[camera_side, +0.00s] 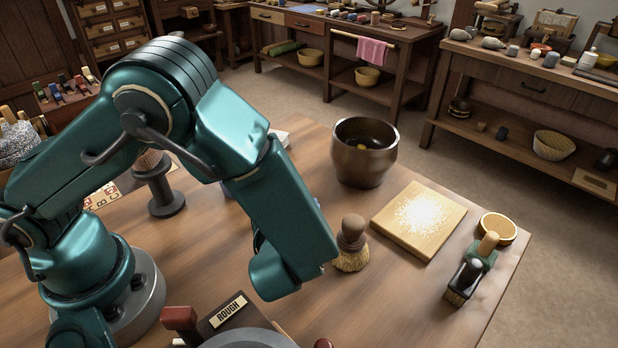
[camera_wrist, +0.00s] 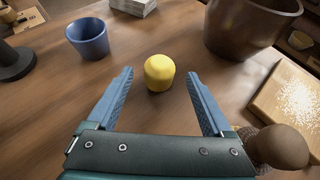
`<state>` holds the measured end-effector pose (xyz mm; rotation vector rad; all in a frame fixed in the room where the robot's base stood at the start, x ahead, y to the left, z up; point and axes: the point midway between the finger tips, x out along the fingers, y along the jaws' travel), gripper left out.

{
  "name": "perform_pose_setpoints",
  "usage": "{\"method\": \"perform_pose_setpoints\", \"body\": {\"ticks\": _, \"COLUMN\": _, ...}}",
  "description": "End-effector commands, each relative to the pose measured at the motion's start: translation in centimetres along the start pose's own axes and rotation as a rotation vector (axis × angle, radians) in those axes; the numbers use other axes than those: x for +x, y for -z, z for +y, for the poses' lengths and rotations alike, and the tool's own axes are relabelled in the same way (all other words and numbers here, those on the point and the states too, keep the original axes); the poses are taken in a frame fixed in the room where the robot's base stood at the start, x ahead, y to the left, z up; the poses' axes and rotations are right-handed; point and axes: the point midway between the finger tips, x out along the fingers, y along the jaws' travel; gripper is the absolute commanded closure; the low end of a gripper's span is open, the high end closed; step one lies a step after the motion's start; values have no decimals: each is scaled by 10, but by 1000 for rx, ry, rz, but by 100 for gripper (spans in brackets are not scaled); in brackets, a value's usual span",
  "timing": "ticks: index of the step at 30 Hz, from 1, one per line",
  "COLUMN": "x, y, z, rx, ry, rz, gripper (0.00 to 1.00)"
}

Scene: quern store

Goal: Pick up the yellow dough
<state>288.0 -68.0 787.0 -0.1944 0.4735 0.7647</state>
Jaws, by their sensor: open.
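The yellow dough (camera_wrist: 159,73) is a small rounded lump standing on the wooden table in the wrist view. My gripper (camera_wrist: 160,82) is open.
A brown bowl (camera_side: 365,158) stands behind, right of the dough. A blue cup (camera_wrist: 88,38) stands left of the dough. A box labelled ROUGH (camera_side: 229,312) is in front.

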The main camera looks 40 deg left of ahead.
Motion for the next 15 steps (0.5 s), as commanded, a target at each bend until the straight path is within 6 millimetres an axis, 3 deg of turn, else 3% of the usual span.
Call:
{"method": "perform_pose_setpoints", "body": {"ticks": 6, "x": 28, "y": 0, "z": 1, "rx": -1, "ry": -6, "rz": 1, "gripper": 15}}
{"method": "perform_pose_setpoints", "body": {"ticks": 15, "x": 36, "y": 0, "z": 1, "rx": -1, "ry": -2, "rz": 3, "gripper": 15}}
